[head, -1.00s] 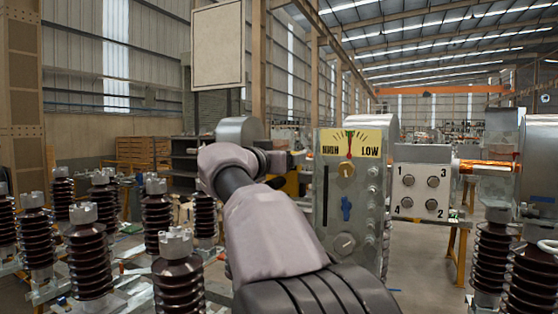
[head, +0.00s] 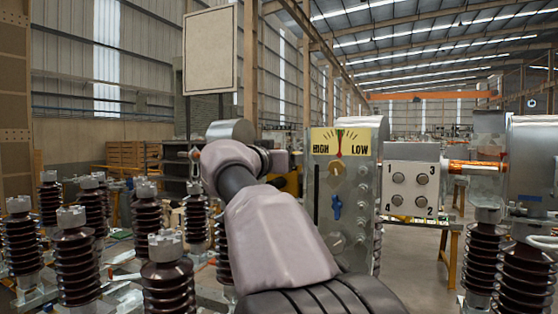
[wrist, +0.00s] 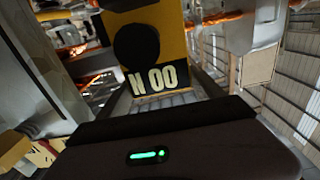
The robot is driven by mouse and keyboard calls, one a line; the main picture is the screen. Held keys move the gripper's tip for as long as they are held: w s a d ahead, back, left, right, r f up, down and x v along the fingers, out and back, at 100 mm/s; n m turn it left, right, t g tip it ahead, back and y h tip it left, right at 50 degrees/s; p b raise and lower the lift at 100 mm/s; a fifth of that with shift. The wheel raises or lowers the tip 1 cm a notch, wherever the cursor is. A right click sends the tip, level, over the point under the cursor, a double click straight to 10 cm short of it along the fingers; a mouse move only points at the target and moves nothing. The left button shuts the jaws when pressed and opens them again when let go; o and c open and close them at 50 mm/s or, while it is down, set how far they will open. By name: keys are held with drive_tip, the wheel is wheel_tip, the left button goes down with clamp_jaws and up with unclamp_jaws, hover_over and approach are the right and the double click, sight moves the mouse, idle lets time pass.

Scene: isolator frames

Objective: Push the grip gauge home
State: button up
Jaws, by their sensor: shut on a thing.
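A yellow block (wrist: 172,45) with a black disc and the marking "N 00" fills the upper middle of the wrist view. It seems to be the grip gauge. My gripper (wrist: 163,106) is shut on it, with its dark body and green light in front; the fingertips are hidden. In the head view my gripper (head: 276,161) is just left of a grey panel (head: 324,235) with a HIGH/LOW dial (head: 340,141). The dial's needle stands about upright. I cannot tell whether gripper or gauge touches the panel, nor see any seat for the gauge.
Brown ribbed insulators (head: 80,260) stand in rows at left, with more at right (head: 487,250). A numbered box (head: 411,188) with several round knobs is right of the panel. A blank board (head: 210,50) hangs above left. Open floor (head: 420,270) shows right of the panel.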

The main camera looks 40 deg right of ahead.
drive_tip(key=shift+s+d+b, duration=0.35)
drive_tip(key=shift+s+b, duration=0.15)
drive_tip(key=shift+s, duration=0.35)
drive_tip(key=o, duration=2.1)
drive_tip(key=shift+w, duration=0.1)
drive_tip(key=shift+f, duration=0.1)
